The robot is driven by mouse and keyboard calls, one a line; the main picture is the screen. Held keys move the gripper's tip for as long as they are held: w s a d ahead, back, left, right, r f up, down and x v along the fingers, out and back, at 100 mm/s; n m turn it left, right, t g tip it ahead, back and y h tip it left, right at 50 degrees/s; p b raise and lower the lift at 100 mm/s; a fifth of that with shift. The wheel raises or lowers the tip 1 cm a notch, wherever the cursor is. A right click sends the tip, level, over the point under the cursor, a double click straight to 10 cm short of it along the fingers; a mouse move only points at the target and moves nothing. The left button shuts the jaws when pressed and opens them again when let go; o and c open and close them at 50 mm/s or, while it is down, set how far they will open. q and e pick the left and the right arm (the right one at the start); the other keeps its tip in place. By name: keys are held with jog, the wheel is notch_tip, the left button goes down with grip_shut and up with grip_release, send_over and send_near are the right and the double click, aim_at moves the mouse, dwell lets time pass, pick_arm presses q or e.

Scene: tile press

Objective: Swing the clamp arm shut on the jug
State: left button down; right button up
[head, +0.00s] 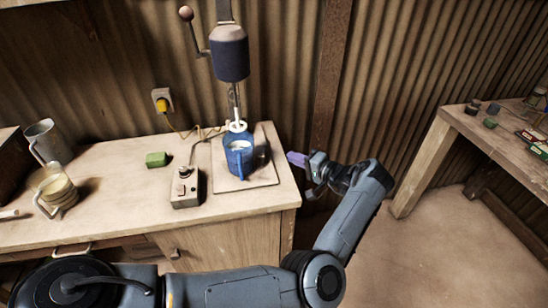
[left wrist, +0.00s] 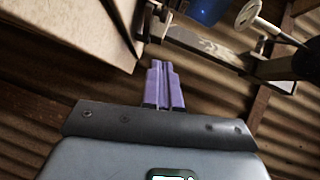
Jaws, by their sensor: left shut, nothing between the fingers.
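The blue jug (head: 238,158) stands on a board under the mixer head, with pale contents in its mouth. Part of the jug shows at the top of the left wrist view (left wrist: 206,10). I cannot clearly make out the clamp arm in the head view; something dark sits at the jug's right side. My left gripper (head: 297,159) is right of the jug, past the bench's right edge, with purple fingers pointing left and apart from the jug. In the left wrist view its fingers (left wrist: 163,72) are together and empty. My right gripper is not in view.
The mixer (head: 229,58) hangs above the jug, its whisk lowered to the mouth. A second table (head: 450,118) is at right, with open floor between.

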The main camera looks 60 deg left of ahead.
pick_arm(q)
jog(key=x, duration=0.2)
jog(key=s+x, duration=0.1)
jog(key=x, duration=0.2)
jog(key=shift+s+a+f, duration=0.1)
jog(key=shift+s+f, duration=0.2)
jog(key=shift+s, duration=0.4)
jog(key=shift+s+a, duration=0.3)
jog(key=shift+s, duration=0.05)
